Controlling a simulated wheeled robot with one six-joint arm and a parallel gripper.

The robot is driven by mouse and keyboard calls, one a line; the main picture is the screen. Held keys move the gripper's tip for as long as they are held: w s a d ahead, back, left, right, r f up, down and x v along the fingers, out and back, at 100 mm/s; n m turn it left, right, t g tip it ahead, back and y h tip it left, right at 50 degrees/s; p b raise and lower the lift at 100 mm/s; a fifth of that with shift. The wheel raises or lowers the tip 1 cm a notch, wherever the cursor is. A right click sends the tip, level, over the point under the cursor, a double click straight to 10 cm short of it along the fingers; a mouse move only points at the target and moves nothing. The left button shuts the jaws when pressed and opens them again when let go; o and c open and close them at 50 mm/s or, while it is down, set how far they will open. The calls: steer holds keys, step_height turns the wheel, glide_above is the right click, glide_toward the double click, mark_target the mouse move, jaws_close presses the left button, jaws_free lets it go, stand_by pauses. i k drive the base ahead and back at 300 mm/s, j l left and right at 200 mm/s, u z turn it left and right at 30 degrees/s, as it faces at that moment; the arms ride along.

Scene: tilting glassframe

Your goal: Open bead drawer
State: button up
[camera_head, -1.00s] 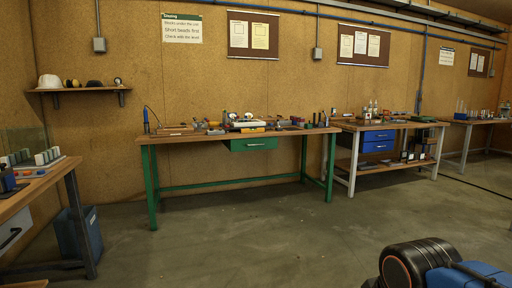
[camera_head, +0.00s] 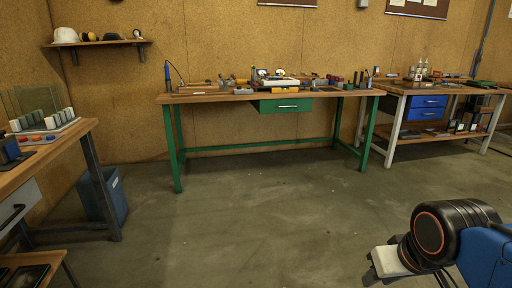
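Several drawers show, and I cannot tell by any label which is the bead drawer. A green drawer (camera_head: 285,105) with a pale handle hangs under the top of the green-legged bench (camera_head: 177,150) ahead; it looks shut. Two blue drawers (camera_head: 427,107) sit one above the other under the right bench, both looking shut. A light grey drawer front (camera_head: 18,205) with a dark handle shows at the left edge under the near bench.
The near left bench (camera_head: 88,125) carries small blocks and a glass pane, with a blue bin (camera_head: 104,197) beneath. Tools and parts crowd the green bench's top. A wall shelf (camera_head: 95,43) holds a helmet. The concrete floor (camera_head: 260,225) ahead is clear.

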mark_target(302, 105)
steer(key=i, duration=3.4)
